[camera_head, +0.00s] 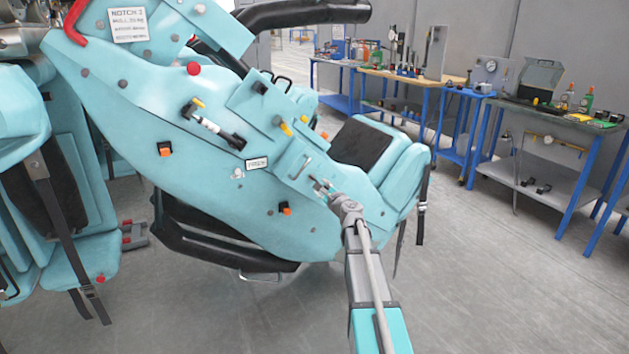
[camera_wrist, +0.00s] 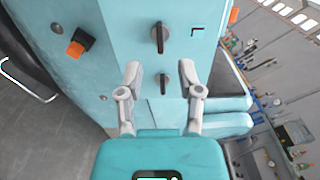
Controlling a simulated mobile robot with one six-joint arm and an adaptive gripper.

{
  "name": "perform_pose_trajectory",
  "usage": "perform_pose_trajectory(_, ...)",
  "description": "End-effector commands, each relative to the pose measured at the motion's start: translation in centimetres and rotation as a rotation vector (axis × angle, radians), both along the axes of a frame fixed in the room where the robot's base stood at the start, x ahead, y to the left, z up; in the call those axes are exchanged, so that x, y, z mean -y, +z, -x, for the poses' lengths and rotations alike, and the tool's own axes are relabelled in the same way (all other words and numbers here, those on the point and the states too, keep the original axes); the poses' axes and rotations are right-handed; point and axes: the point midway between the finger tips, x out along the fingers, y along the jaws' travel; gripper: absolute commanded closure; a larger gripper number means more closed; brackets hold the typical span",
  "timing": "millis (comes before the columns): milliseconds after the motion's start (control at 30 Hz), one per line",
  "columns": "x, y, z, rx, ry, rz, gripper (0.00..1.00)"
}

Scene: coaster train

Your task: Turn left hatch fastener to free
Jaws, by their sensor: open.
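In the wrist view a black turn knob (camera_wrist: 158,38) stands on a flat light-blue panel (camera_wrist: 122,30), its bar roughly along the picture's vertical. A second, smaller dark fastener (camera_wrist: 163,82) shows lower, between the fingers. I cannot tell which is the left hatch fastener. My gripper (camera_wrist: 160,72) is open and empty, its two grey fingers apart on either side of the smaller fastener; contact cannot be judged. In the head view my gripper (camera_head: 322,187) is at the lower right of the light-blue train side (camera_head: 235,190), and hides part of the panel there.
An orange-and-black latch (camera_wrist: 78,42) sits left of the panel in the wrist view. In the head view a black-and-yellow lever (camera_head: 212,124) and a small handle (camera_head: 300,167) stick out nearby. Blue workbenches (camera_head: 555,150) stand right; the floor between is clear.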

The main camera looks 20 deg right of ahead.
Motion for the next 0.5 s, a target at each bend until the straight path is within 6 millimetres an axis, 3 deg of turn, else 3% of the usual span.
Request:
perform_pose_trajectory(200, 0.0, 0.0, -3.8, 0.000, 0.001, 0.000, 0.53)
perform_pose_trajectory(500, -0.3, 0.0, -6.8, 0.000, 0.000, 0.000, 0.53)
